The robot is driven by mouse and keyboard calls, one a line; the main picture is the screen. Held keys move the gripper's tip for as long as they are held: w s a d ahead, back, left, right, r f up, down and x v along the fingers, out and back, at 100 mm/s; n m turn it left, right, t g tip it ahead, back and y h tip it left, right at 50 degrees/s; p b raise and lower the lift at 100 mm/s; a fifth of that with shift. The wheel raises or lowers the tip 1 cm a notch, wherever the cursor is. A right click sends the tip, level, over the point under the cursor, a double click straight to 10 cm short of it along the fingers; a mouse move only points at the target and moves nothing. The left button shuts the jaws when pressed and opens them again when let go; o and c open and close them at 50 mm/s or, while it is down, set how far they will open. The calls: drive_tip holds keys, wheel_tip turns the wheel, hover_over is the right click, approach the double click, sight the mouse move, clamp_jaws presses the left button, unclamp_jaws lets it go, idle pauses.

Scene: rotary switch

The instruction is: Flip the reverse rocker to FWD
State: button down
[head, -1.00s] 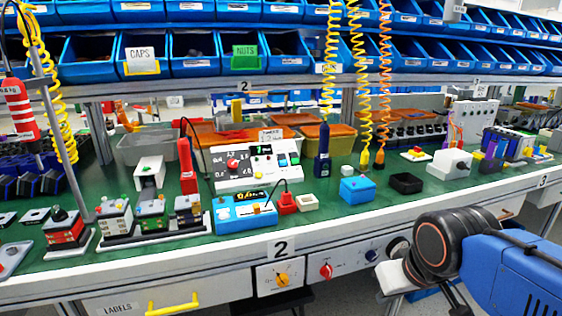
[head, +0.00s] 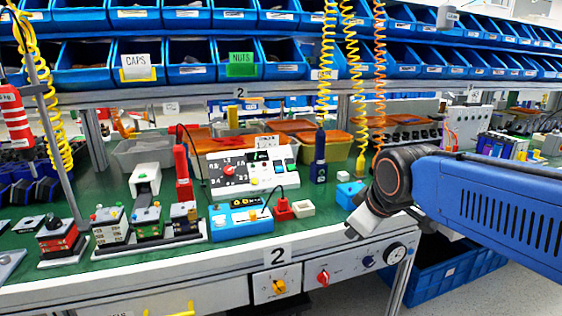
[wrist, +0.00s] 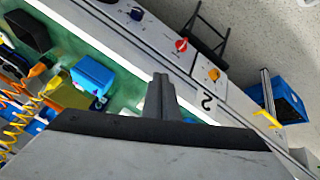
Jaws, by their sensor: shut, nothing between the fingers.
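No rocker marked FWD can be made out in either view. A white control panel (head: 252,170) with a red dial, a small dark display and coloured buttons stands on the green bench; its labels are too small to read. The bench's front apron holds an orange-yellow knob (head: 278,286), a red knob (head: 323,277) and a blue knob (head: 368,261). The red knob (wrist: 181,44) and orange knob (wrist: 213,74) also show in the wrist view. My gripper (head: 352,232) is shut and empty, over the bench's front edge. Its fingers (wrist: 160,86) touch nothing visible.
A blue box (head: 349,194) sits on the bench, just left of my arm. A blue device (head: 241,217), a red block (head: 283,209) and small stacked units (head: 148,222) stand further left. Coiled hoses (head: 352,70) hang above. A blue crate (head: 457,270) is on the floor.

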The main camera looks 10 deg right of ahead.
sight(279, 162)
drive_tip(key=w+a+r+n+t, duration=0.1)
drive_tip(key=w+a+r+n, duration=0.2)
drive_tip(key=w, duration=0.5)
drive_tip(key=w+a+r+n+t, duration=0.1)
drive_tip(key=w+a+r+n, duration=0.2)
drive_tip(key=w+r+n, duration=0.2)
drive_tip(key=w+a+r+n+t+y, duration=0.1)
drive_tip(key=w+a+r+n, duration=0.2)
drive_tip(key=w, duration=0.9)
drive_tip(key=shift+a+r+n+t, duration=0.2)
drive_tip(key=shift+r+n+t, duration=0.1)
drive_tip(key=shift+r+n, duration=0.6)
drive_tip(key=shift+w+f, duration=0.15)
drive_tip(key=x, duration=1.3)
drive_tip(key=shift+w+a+f, duration=0.2)
drive_tip(key=shift+w+f, duration=0.05)
drive_tip(key=shift+w, duration=0.1)
drive_tip(key=shift+w+f, duration=0.1)
drive_tip(key=shift+w, duration=0.1)
drive_tip(key=shift+r, duration=0.2)
